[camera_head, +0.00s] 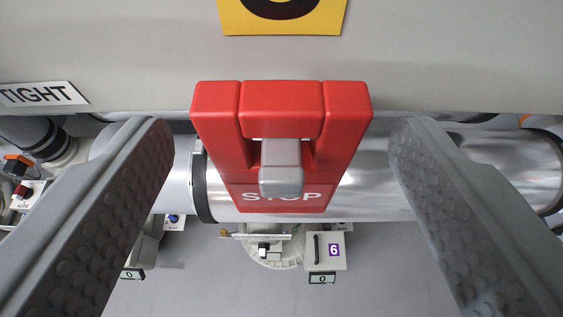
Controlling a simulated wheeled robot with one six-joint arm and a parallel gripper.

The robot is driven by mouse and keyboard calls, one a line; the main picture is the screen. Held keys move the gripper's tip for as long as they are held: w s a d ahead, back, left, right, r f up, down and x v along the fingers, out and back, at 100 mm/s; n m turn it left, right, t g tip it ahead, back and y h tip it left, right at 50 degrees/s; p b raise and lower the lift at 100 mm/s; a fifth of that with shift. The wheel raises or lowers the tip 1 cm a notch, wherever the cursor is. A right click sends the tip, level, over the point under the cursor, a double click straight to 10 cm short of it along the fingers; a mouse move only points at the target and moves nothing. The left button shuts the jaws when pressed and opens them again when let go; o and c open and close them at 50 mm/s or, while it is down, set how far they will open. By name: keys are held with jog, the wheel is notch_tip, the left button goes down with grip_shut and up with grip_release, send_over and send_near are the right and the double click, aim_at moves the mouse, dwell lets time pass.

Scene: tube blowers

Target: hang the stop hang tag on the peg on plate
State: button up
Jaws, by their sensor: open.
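The red stop hang tag (326,150) is at the middle of the view, with white STOP lettering on its lower part. A grey peg (281,178) pokes toward me through the opening below the tag's thick top bar and covers part of the lettering. The tag appears to hang on this peg. My gripper (281,150) is open, with one ridged grey finger on each side of the tag and clear gaps to both. The peg's root and any plate it sits on are hidden behind the tag.
A shiny metal pipe (380,185) runs across behind the tag. Below are a white box (338,262) marked with a purple number and grey floor (400,280).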

jog(key=v, duration=1.8)
jog(key=s+f+t, duration=0.2)
jog(key=s+f, duration=0.1)
jog(key=s, duration=1.3)
jog(key=s+f+t, duration=0.1)
jog(key=s+f, duration=0.2)
jog(key=s, duration=1.4)
jog(key=shift+s+f+t, duration=0.2)
jog(key=shift+f+t, duration=0.05)
jog(key=shift+t, duration=0.15)
